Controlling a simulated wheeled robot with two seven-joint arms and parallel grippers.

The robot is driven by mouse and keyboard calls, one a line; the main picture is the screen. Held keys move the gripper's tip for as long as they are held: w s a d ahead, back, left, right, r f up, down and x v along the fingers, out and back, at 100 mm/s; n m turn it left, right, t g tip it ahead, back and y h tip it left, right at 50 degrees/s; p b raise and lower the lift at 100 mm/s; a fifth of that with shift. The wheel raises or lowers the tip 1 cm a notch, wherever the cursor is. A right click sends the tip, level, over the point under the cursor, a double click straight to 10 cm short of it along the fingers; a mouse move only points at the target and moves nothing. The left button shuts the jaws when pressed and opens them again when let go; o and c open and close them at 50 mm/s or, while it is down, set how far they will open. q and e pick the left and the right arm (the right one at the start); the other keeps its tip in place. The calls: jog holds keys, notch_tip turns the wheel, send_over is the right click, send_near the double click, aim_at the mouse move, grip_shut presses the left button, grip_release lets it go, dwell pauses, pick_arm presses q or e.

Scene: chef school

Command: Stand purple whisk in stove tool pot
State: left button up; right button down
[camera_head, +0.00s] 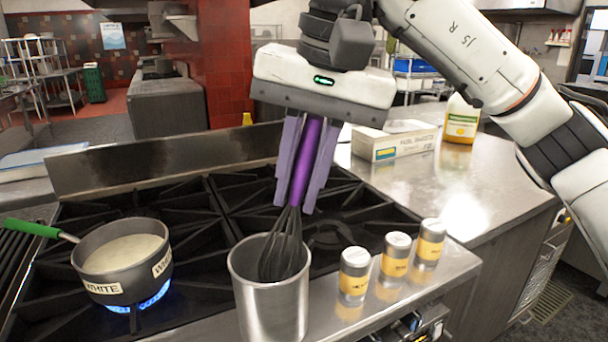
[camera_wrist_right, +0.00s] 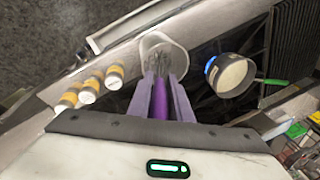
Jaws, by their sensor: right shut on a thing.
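The purple whisk has a purple handle (camera_head: 306,160) and dark wires (camera_head: 284,248). My right gripper (camera_head: 296,202) is shut on the handle, with the wires pointing down and the whisk slightly tilted. The stove tool pot (camera_head: 268,310) is a grey metal cylinder on the stove's front ledge. The lower wires overlap the pot's mouth and appear to be inside its rim; how deep is hidden. In the right wrist view, the purple handle (camera_wrist_right: 163,104) lies between the fingers and the wires reach toward the pot (camera_wrist_right: 160,42). My left gripper is out of view.
Three yellow-labelled shakers (camera_head: 354,276) stand right of the pot. A saucepan of white liquid (camera_head: 122,262) sits over a lit blue flame at left, its green handle pointing left. A box (camera_head: 394,142) and a yellow-labelled bottle (camera_head: 461,120) stand on the counter behind.

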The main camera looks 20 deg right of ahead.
aim_at(292, 211)
jog(key=shift+b+x, duration=1.15)
jog(key=shift+x, duration=1.2)
jog(key=c, duration=1.5)
grip_release()
jog(key=shift+c, duration=0.2)
jog(key=p+v, duration=0.2)
jog(key=v, duration=0.8)
jog(key=shift+r, duration=0.2)
jog(key=shift+s, duration=0.1)
